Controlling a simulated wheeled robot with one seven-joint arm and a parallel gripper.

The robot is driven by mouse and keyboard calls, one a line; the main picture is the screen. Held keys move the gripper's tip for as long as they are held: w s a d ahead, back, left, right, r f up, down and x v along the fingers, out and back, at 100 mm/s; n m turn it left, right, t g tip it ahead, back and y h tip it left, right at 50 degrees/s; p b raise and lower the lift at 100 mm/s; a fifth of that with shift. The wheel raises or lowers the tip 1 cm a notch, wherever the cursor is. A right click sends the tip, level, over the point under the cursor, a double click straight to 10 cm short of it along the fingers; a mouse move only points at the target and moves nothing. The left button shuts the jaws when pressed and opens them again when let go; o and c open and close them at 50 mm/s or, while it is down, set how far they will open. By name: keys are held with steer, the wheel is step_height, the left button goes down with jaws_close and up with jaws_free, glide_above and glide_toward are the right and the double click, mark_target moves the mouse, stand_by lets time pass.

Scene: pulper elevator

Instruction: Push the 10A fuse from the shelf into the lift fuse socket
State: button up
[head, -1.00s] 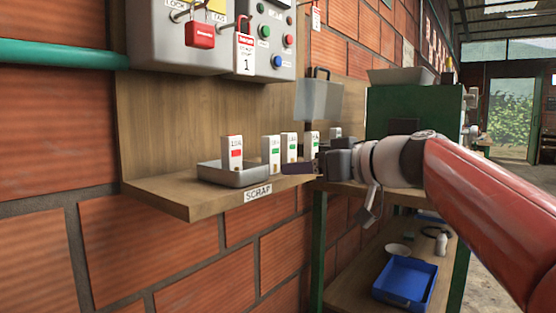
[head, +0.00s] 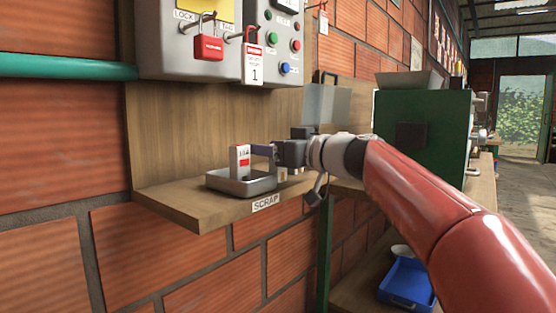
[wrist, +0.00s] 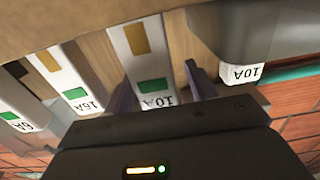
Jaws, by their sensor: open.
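A white fuse with a green mark (wrist: 145,60), labelled 10A, stands in the wrist view between the two fingers of my open gripper (wrist: 162,88). Whether the fingers touch it I cannot tell. A 16A fuse (wrist: 75,80) and a 6A fuse (wrist: 14,112) stand to its left in that view. In the head view my gripper (head: 262,151) is low over the shelf (head: 185,205) and hides most of the row of fuses. A red-marked fuse (head: 240,160) stands in the scrap tray (head: 242,188). I cannot make out the lift fuse socket.
The scrap tray (wrist: 250,30) is close beside my right finger in the wrist view, with another 10A label showing. Above the shelf hang a grey control box (head: 275,45) and a red padlock (head: 208,47). The shelf's left part is bare.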

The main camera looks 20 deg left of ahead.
steer(key=c, duration=1.1)
